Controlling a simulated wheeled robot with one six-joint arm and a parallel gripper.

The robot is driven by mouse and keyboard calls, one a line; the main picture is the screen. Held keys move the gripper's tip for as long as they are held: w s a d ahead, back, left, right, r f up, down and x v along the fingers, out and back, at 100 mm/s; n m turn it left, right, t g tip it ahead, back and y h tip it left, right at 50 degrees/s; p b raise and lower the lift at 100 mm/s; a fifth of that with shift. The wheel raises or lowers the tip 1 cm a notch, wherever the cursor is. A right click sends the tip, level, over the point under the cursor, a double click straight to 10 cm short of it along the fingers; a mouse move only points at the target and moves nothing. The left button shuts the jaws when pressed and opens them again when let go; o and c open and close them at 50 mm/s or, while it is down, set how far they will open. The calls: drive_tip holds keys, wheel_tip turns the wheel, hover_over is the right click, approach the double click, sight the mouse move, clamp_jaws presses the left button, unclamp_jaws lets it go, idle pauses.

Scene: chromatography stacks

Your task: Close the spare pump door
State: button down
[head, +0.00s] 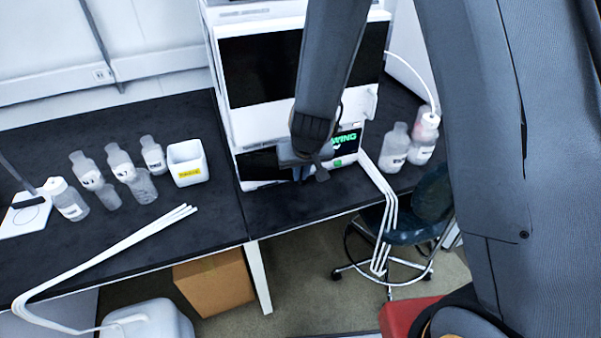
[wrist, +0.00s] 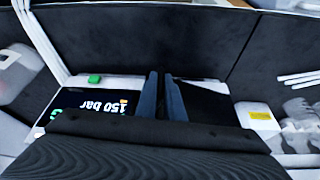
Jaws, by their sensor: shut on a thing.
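The lowest module of the white instrument stack has a lit display (head: 346,143) with green lettering. The display reads 150 bar, upside down, in the wrist view (wrist: 96,104). A dark front panel (head: 262,164), seemingly the pump door, is beside the display; it also shows in the wrist view (wrist: 203,103). My gripper (head: 303,172) is low at the front of this module, between panel and display. In the wrist view, its two narrow fingers (wrist: 163,90) are close together at the panel's edge. The held part is mostly hidden between them, and the door's exact angle is unclear.
Several bottles (head: 119,165) and a white yellow-labelled box (head: 188,163) stand left of the stack. Bottles (head: 396,147) stand to its right. White tubes (head: 380,190) hang over the front edge near my gripper. A stool (head: 410,220) is below. The bench directly before the stack is clear.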

idle(0.8)
drive_tip(key=shift+w+d+p, duration=0.15)
drive_tip(key=shift+w+p, duration=0.65)
drive_tip(key=shift+w, duration=0.2)
drive_tip(key=c, duration=1.9)
unclamp_jaws()
drive_tip(key=p+v, duration=0.4)
drive_tip(key=v, duration=0.4)
